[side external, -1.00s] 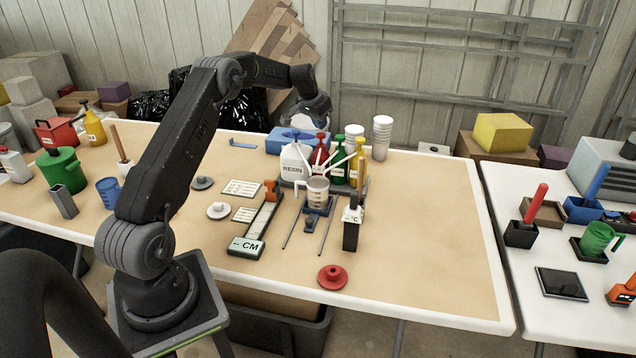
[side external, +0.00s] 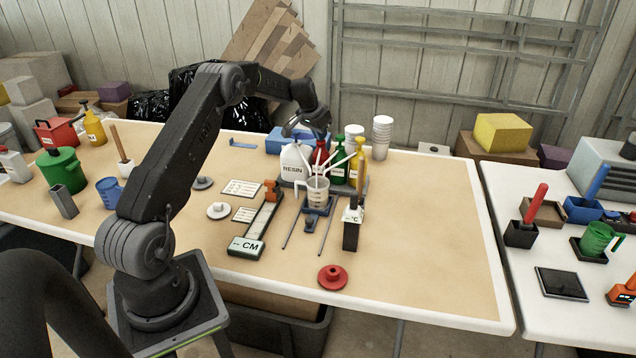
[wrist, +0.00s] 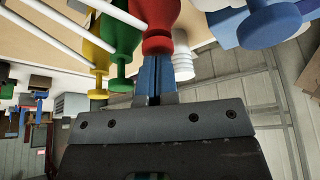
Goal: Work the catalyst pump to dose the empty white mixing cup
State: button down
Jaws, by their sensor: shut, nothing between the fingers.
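A red pump bottle (side external: 320,157) stands in a back row between the white resin bottle (side external: 295,162) and a green pump bottle (side external: 338,162). A yellow pump bottle (side external: 361,162) stands at the right end. The labels are too small to tell which holds catalyst. A pale mixing cup (side external: 318,193) sits in front, with long white spouts reaching over it; its inside is not clear. My gripper (side external: 317,136) is shut and empty, just above the red pump. In the wrist view, its blue fingertips (wrist: 154,62) meet or nearly meet the red pump head (wrist: 157,44).
Stacked white cups (side external: 382,138) stand behind the bottles. A blue box (side external: 284,140) is behind the resin bottle. A scale marked CM (side external: 247,246) and a dark meter (side external: 351,232) flank the cup. A red knobbed disc (side external: 332,277) lies in front.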

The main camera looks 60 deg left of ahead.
dwell(0.3)
jog(key=shift+r, duration=1.95)
jog(key=shift+f, duration=2.05)
jog(key=shift+r, duration=2.05)
notch_tip(320, 180, up, 6)
